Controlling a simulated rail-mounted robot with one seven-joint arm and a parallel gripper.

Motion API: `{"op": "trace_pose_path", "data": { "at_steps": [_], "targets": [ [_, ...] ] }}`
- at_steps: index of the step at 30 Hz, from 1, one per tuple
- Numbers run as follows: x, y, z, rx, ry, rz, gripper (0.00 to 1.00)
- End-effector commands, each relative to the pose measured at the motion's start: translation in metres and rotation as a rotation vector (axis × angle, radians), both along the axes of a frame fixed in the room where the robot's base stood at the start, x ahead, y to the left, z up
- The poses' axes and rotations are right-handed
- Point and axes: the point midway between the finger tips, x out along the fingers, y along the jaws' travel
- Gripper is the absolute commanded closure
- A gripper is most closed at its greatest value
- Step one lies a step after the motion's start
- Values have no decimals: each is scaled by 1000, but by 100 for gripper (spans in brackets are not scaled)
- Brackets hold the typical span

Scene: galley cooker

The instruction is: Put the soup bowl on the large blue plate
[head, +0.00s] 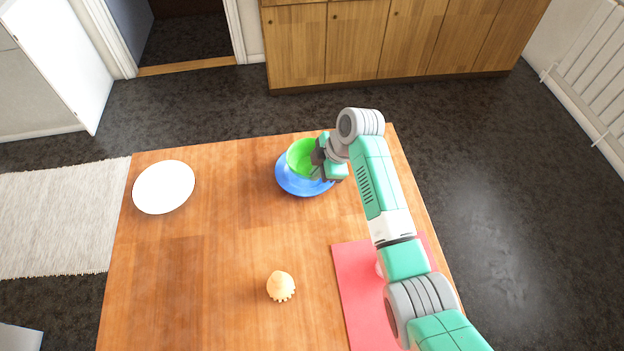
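A green soup bowl (300,155) is upright over the blue plate (290,186) near the far edge of the wooden table. I cannot tell whether the bowl touches the plate or is held just above it. My gripper (321,160) is at the bowl's right side, with its fingers at the rim. The gripper and wrist hide the bowl's right part and some of the plate. The fingertips are too small and too covered to show whether they are closed on the rim.
A white plate (164,187) lies at the table's far left. A small cream-coloured object (281,286) stands near the middle front. A red mat (358,290) lies at the right under my arm, with a pale item partly hidden there. The table's centre (230,235) is clear.

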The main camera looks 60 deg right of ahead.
Motion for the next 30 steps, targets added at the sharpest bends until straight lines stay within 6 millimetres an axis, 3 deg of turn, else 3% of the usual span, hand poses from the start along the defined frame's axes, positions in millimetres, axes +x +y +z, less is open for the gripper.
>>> {"op": "trace_pose_path", "data": {
  "at_steps": [9, 12, 15, 24, 27, 30],
  "targets": [
    [19, -6, -3, 0, -1, 0, 100],
    [16, -5, -27, 2, 0, -2, 100],
    [16, -5, -38, 1, -1, -2, 100],
    [16, -5, -39, 0, -1, -1, 100],
    [16, -5, -39, 1, -1, -2, 79],
    [16, -5, -39, 1, -1, -2, 75]
  ]
}}
